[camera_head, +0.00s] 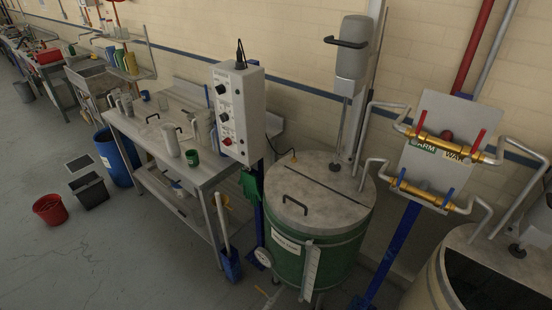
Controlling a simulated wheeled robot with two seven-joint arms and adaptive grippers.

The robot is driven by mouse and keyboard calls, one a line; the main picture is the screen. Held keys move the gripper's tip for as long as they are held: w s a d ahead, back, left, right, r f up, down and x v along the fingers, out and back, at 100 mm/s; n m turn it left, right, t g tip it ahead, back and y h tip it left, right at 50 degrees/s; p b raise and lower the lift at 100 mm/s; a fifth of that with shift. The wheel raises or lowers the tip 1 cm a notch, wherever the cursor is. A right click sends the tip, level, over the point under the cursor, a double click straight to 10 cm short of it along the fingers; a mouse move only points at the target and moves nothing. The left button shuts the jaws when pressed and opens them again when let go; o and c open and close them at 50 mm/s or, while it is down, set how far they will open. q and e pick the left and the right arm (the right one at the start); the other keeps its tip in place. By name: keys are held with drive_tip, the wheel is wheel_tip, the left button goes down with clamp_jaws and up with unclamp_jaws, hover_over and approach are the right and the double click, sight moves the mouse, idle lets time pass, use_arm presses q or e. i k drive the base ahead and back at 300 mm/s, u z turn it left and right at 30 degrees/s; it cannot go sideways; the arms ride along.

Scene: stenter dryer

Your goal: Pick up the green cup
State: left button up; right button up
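A small dark green cup (192,158) with a pale mark on its side stands upright on the metal worktable (207,176), near the table's front right part. Nothing touches it that I can make out. Neither of my grippers shows in the head view.
A control box (238,112) on a blue post stands right of the table. A green drum (330,255) with a grey lid stands beyond it. A red bucket (50,209), a black bin (89,191) and a blue barrel (117,158) stand left. The front floor is largely clear.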

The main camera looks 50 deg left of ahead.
sight(193, 159)
drive_tip(key=u, duration=2.35)
